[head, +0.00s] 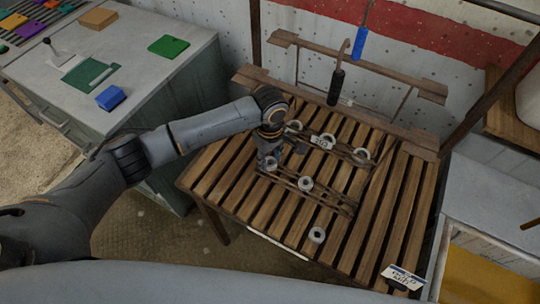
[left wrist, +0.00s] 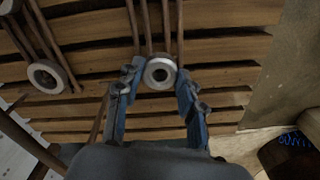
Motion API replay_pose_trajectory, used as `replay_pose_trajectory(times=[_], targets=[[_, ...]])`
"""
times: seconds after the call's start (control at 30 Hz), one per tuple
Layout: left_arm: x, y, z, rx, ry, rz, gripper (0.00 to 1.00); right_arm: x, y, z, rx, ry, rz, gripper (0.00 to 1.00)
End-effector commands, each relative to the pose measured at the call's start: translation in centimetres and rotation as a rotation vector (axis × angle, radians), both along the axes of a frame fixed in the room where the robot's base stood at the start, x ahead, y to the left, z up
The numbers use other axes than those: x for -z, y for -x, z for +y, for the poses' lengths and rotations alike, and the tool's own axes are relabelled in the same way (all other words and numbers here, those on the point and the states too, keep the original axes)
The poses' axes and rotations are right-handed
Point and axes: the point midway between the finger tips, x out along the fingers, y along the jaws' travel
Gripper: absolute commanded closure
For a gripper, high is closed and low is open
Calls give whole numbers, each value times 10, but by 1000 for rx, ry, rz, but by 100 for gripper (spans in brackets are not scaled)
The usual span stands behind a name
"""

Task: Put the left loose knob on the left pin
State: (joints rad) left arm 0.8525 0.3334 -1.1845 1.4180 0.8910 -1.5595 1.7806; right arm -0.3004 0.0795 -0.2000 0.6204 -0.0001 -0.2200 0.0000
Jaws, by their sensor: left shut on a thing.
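My left gripper (head: 268,158) is at the left end of the nearer rail (head: 328,197) on the slatted table. In the left wrist view its two blue fingers (left wrist: 157,82) are closed on both sides of a pale round knob (left wrist: 160,73) with a dark centre. This knob also shows at the fingertips in the head view (head: 270,165). The pin is hidden, and I cannot tell whether the knob sits fully on it. A second knob (head: 306,184) is on the same rail, to the right. Another knob (head: 316,235) lies apart on the slats. My right gripper is not in view.
The farther rail carries several knobs, one at its right end (head: 361,155), and a small label (head: 322,141). Tools with black (head: 336,88) and blue (head: 359,45) handles hang behind the slatted table (head: 400,215). A grey cabinet (head: 190,75) stands left.

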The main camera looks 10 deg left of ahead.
Motion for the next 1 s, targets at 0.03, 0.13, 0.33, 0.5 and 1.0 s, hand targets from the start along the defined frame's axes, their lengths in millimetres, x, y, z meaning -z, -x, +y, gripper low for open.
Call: replay_pose_trajectory(times=[0.03,0.13,0.33,0.5,1.0], targets=[[2,0,0,0,1,1,94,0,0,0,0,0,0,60],[5,0,0,-1,1,1,94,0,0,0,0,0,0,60],[11,0,0,-2,0,1,94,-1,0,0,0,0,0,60],[15,0,0,-1,0,0,94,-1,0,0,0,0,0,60],[16,0,0,0,0,0,43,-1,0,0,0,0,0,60]])
